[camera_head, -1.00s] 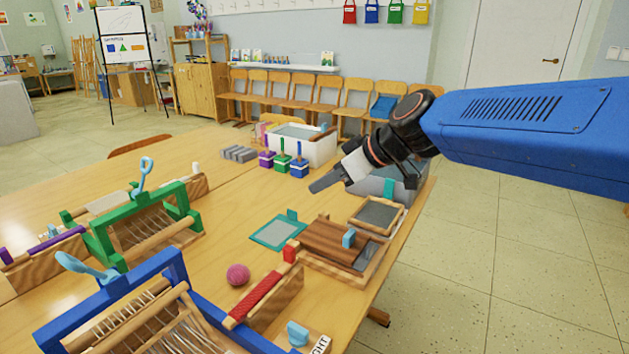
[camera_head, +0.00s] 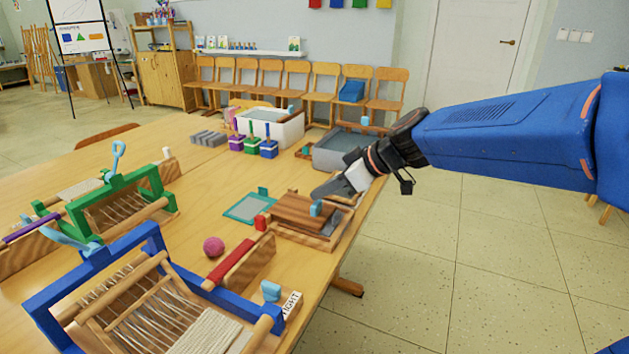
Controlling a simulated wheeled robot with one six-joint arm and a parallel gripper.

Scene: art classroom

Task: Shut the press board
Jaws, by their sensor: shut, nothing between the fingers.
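The press board (camera_head: 296,211) is a dark wooden slab with a small light-blue knob (camera_head: 316,208) at its right side. It sits over a wooden frame (camera_head: 325,243) with a grey bed near the right edge of the table. The board looks raised and tilted over the frame, with part of the grey bed showing along its right side. I cannot tell the exact gap. My gripper (camera_head: 322,191) is shut and empty, just behind and above the board's far right corner, its tip pointing left. Whether it touches the board is unclear. It partly hides a small framed screen (camera_head: 345,193).
A green-tabbed screen (camera_head: 246,208) lies left of the board, and a red-topped wooden block (camera_head: 240,258) stands in front. A pink ball (camera_head: 213,247), a blue loom (camera_head: 152,236) and a green loom (camera_head: 105,212) are left. A grey tub (camera_head: 340,152) stands behind my gripper.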

